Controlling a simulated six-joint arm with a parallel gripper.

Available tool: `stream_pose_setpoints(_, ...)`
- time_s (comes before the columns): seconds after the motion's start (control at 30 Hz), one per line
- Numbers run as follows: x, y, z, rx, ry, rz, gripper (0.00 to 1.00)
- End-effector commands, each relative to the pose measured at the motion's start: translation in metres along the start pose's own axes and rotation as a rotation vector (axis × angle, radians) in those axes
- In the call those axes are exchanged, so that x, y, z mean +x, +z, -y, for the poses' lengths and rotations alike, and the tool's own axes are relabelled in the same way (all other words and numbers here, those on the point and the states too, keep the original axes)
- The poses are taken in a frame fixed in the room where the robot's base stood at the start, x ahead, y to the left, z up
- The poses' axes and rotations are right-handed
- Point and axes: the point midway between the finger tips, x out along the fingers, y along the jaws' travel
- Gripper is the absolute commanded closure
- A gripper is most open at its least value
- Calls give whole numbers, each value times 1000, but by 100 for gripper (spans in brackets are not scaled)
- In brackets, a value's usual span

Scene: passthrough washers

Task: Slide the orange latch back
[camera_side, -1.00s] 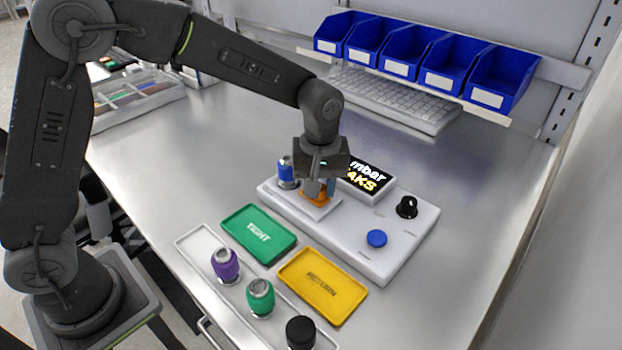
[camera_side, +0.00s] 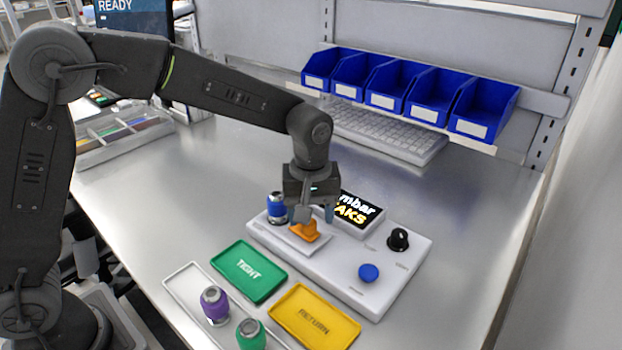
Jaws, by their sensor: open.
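The orange latch (camera_side: 304,231) sits on a pale plate (camera_side: 299,243) on the white panel (camera_side: 375,290), left of the display. My gripper (camera_side: 314,212) points down just above and behind the latch. Its jaws are apart, with one finger close to the latch and the other to its right. I cannot tell whether a finger touches the latch.
A blue-banded cylinder (camera_side: 277,208) stands left of the latch, and the display (camera_side: 355,209) is close on the right. A black knob (camera_side: 398,239) and blue button (camera_side: 369,272) are on the panel. Green (camera_side: 249,271) and yellow (camera_side: 314,316) trays lie in front.

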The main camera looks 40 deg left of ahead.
Motion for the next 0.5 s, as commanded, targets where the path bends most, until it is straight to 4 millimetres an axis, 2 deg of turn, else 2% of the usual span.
stream_pose_setpoints(0.3, -72, 0, -1, 0, 5, -2, 43)
stream_pose_setpoints(0.5, -104, 0, -1, 0, 4, -2, 43)
